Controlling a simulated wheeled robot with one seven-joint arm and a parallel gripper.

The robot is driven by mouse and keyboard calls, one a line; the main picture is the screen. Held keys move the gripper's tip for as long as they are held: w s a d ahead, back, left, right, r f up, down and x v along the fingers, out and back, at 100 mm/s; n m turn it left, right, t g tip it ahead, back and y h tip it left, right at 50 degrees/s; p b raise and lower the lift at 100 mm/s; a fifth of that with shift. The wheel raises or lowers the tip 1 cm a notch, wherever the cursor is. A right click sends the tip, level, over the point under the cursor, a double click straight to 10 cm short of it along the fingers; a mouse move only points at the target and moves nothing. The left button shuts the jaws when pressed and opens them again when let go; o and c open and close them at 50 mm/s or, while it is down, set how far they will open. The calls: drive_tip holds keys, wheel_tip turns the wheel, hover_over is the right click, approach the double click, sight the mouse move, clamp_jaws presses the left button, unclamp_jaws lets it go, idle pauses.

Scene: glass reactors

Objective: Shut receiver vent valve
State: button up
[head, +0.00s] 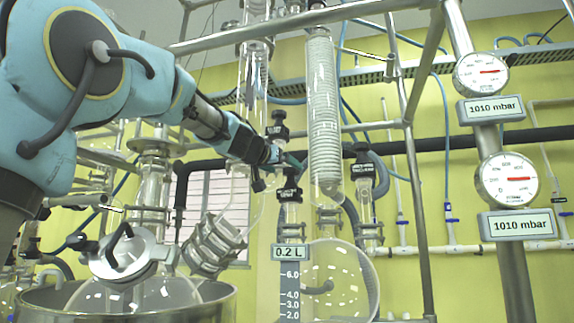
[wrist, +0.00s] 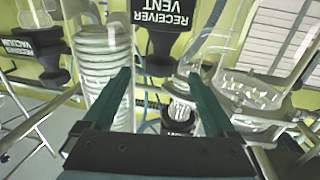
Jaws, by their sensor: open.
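The receiver vent valve has a black handle (wrist: 172,28) marked "RECEIVER VENT", upside down at the top of the wrist view. I take it to be the lower black handle (head: 289,192) left of the coil condenser in the head view, where its label is too small to read surely. My gripper (wrist: 160,74) is open, its two green fingers apart with nothing gripped. The handle appears beyond the fingertips, not between them. In the head view, my gripper (head: 292,160) is just above that handle; contact cannot be told.
Another black knob (head: 279,127) stands close above my gripper. The coil condenser (head: 324,120) is close on the right, with a "RECEIVER VACUUM" handle (wrist: 30,47) beyond it. A round glass flask (head: 345,280) hangs below. Metal frame bars (head: 410,150) and gauges (head: 506,180) stand right.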

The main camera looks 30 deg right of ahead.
sight(287, 170)
drive_tip(key=shift+p+x, duration=0.4)
drive_tip(key=shift+x, duration=1.15)
drive_tip(key=shift+a+f, duration=0.1)
drive_tip(key=c, duration=1.4)
